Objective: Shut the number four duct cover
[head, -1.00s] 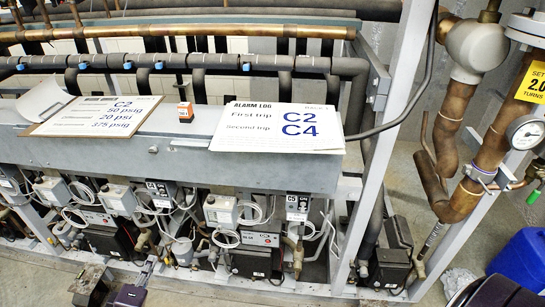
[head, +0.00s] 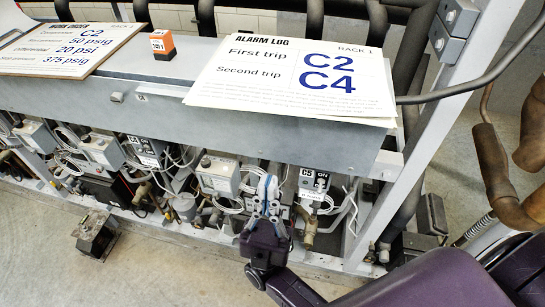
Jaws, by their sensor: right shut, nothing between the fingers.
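The long grey metal duct (head: 250,113) runs across the rack, its front face and part of its top showing. Papers hide much of its top. I cannot make out a cover marked four or tell whether one stands open. My right gripper (head: 268,187), on a purple arm from the lower right, is shut and empty. It shows below the duct, in front of the control boxes and left of the C5 tag (head: 313,183). I cannot tell whether it touches anything. My left gripper is not in view.
The alarm log (head: 295,80), an orange box (head: 162,44) and a clipboard (head: 70,45) lie along the duct top. Cables and a grey control box (head: 217,175) crowd below. A rack post (head: 425,135) stands at right. Floor in front is mostly clear, with a dark block (head: 95,236).

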